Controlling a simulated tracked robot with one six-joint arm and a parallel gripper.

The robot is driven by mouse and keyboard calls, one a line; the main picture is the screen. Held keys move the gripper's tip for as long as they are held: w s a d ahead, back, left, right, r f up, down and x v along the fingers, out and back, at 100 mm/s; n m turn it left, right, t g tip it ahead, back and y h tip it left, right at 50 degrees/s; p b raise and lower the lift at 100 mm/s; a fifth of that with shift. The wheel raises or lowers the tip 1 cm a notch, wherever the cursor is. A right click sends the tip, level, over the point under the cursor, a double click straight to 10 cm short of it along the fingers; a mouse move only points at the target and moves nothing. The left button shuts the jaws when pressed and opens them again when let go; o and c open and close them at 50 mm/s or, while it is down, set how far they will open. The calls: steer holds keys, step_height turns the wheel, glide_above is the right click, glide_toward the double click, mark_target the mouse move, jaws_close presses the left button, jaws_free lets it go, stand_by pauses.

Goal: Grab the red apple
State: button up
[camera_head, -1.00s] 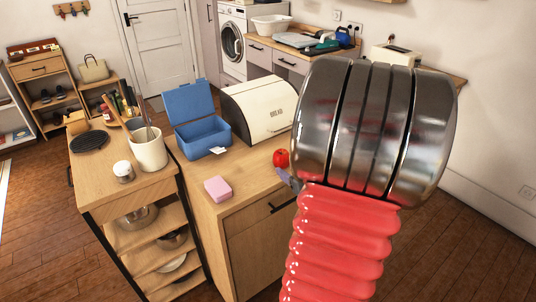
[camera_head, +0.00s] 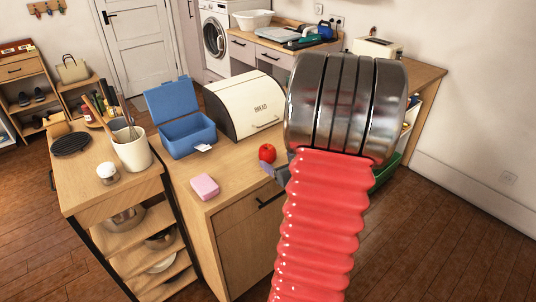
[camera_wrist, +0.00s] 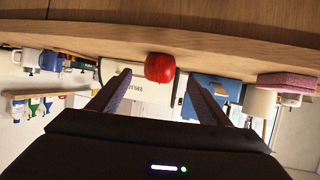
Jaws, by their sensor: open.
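The red apple (camera_head: 267,153) sits on the wooden cabinet top near its right edge, in front of the bread box. In the wrist view, which is upside down, the apple (camera_wrist: 160,67) appears between the two fingertips, against the counter. My gripper (camera_wrist: 158,82) is open and empty, its dark fingers pointing towards the apple and spread to either side of it. I cannot tell whether the apple is within the fingers or just beyond them. In the head view my arm hides most of the gripper; only a small grey-purple part shows beside the apple.
A cream bread box (camera_head: 243,104) stands behind the apple. An open blue box (camera_head: 188,138) and a pink block (camera_head: 204,187) are to its left. Open floor lies at the right.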

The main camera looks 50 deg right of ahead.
mark_target(271, 155)
steer(key=shift+x, duration=1.9)
steer(key=shift+x, duration=2.6)
steer(key=shift+r, duration=0.15)
steer(key=shift+c, duration=0.4)
steer(key=c, duration=1.1)
steer(key=shift+r, duration=0.1)
step_height(271, 155, up, 10)
steer(key=shift+f, duration=0.1)
